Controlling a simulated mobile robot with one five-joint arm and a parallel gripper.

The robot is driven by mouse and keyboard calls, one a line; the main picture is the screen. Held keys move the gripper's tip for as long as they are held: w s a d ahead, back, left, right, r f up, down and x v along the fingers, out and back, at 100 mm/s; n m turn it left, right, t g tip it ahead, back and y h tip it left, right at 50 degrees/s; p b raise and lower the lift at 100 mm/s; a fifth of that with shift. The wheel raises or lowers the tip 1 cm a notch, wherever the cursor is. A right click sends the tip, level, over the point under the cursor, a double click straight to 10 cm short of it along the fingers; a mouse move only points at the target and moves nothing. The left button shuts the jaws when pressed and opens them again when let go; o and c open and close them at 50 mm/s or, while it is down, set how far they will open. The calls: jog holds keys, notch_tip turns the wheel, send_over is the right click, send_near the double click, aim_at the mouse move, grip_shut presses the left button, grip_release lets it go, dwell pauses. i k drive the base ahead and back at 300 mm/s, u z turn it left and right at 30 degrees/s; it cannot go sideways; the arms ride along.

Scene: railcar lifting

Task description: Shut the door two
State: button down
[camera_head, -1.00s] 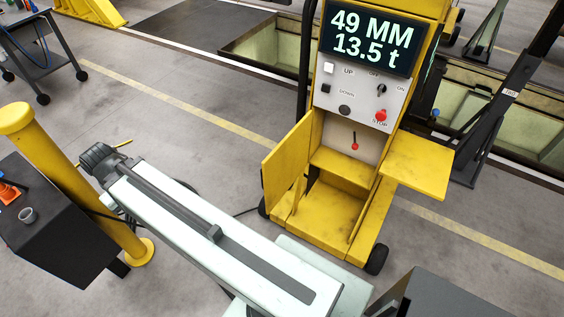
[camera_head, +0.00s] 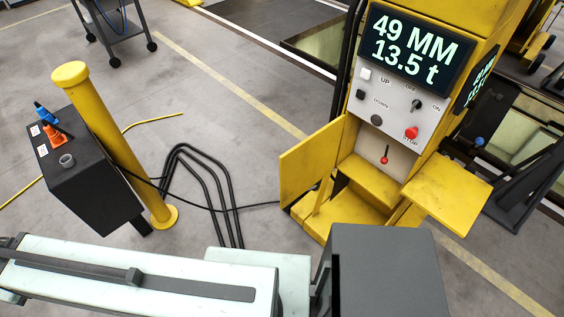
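A yellow control cabinet (camera_head: 455,132) stands right of centre, with its lower compartment open. One yellow door (camera_head: 312,165) stands open on the compartment's left side. Another yellow panel or door (camera_head: 447,190) sticks out on its right side. I see no label telling which is door two. Inside the compartment are yellow surfaces and a small red-tipped lever (camera_head: 384,158). My pale arm link lies across the bottom left and runs out of the left edge. My gripper is outside the view, apart from both doors.
A yellow post (camera_head: 112,140) and a black box (camera_head: 85,165) with plugs stand at the left. Black cables (camera_head: 215,190) lie between post and cabinet. A cart (camera_head: 118,25) is at the top left. Open pits lie behind the cabinet. Floor left of the cabinet is mostly clear.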

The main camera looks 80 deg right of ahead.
aim_at(302, 167)
jog(key=u, duration=0.1)
jog(key=i, duration=3.4)
jog(key=z, duration=5)
jog(key=i, duration=1.7)
